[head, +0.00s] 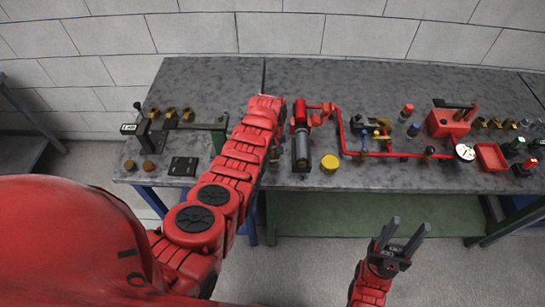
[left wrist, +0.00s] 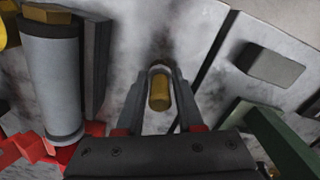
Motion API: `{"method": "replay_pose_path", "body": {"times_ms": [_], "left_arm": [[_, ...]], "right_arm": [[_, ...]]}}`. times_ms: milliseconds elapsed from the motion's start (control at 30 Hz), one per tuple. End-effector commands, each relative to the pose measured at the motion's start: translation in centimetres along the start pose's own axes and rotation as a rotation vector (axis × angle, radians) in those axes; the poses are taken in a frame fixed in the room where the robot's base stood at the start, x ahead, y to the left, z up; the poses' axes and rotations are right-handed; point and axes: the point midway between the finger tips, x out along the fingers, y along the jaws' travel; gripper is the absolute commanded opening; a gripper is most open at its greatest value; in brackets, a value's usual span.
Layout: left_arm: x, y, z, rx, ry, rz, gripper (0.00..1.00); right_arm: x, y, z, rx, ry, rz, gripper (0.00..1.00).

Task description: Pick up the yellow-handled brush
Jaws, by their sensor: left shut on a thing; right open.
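In the left wrist view, a short yellow-handled piece (left wrist: 160,92), which looks like the brush's handle, stands between the two fingers of my left gripper (left wrist: 160,100). The gripper is shut on it. The brush's lower part is hidden, and I cannot tell whether it touches the bench. In the head view my left arm reaches over the bench and covers the brush and the left gripper. My right gripper (head: 402,238) is open and empty, in front of the bench edge.
The grey bench top (head: 220,85) carries a grey cylinder (head: 301,150) close to the left gripper; it also shows in the left wrist view (left wrist: 50,85). A yellow cap (head: 329,163), red pipework (head: 342,130), a gauge (head: 465,152) and a red tray (head: 491,157) stand to the right.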

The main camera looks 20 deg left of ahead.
Motion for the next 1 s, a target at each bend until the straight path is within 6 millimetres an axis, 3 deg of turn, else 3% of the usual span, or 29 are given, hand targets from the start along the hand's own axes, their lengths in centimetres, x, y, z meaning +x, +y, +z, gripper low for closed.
{"method": "replay_pose_path", "body": {"times_ms": [467,600,833,1000], "left_arm": [[-1.4,0.1,-0.1,0.001,0.004,0.002,0.0],[-3.0,0.1,-0.1,0.002,0.006,0.005,0.0],[-3.5,-0.7,2.5,0.001,0.003,0.001,0.0],[-5.0,-1.5,6.0,0.004,-0.002,-0.002,0.0]], "right_arm": [[-1.0,-0.1,0.2,0.0,0.0,0.0,0.5],[-2.7,-0.1,0.5,0.0,0.0,0.0,0.5],[-3.3,-0.2,0.6,0.0,0.0,0.0,0.5],[0.3,0.0,-0.1,0.0,0.0,0.0,0.5]]}}
